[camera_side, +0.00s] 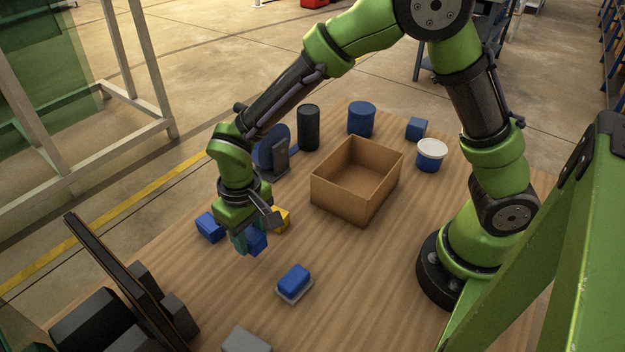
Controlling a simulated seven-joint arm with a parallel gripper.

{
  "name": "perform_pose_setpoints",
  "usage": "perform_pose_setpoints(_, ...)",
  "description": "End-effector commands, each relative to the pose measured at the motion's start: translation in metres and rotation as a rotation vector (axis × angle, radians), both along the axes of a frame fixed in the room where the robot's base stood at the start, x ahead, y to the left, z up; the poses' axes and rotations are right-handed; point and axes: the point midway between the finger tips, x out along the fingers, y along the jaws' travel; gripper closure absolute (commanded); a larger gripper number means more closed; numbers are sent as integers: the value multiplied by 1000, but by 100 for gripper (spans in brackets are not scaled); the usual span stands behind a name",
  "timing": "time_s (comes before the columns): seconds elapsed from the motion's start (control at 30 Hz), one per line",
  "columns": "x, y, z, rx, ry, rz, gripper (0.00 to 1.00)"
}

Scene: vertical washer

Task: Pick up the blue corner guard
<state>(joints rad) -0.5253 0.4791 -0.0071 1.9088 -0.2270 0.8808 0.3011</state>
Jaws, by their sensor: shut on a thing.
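My gripper (249,240) points down over the left part of the wooden table. It is shut on a small blue piece, which I take to be the blue corner guard (257,241). The blue piece shows below and right of the wrist, with a teal part on its left side. The fingers and wrist hide much of it, so its full shape is unclear. I cannot tell whether it touches the table.
A yellow piece (281,217) and a blue block (210,227) flank my gripper. A blue block on a grey base (294,281) lies in front. An open, empty cardboard box (338,200) stands to the right. Dark cylinder (308,128), blue cylinder (361,119) and blue-white tub (431,155) stand behind.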

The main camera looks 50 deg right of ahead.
Motion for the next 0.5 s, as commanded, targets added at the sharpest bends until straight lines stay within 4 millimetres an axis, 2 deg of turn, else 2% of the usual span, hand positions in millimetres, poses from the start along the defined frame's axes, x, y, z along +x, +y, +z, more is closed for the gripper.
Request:
perform_pose_setpoints(0.2, -49, -28, 6, 2, -2, -1, 87)
perform_pose_setpoints(0.5, -97, -56, 11, 2, -2, -2, 87)
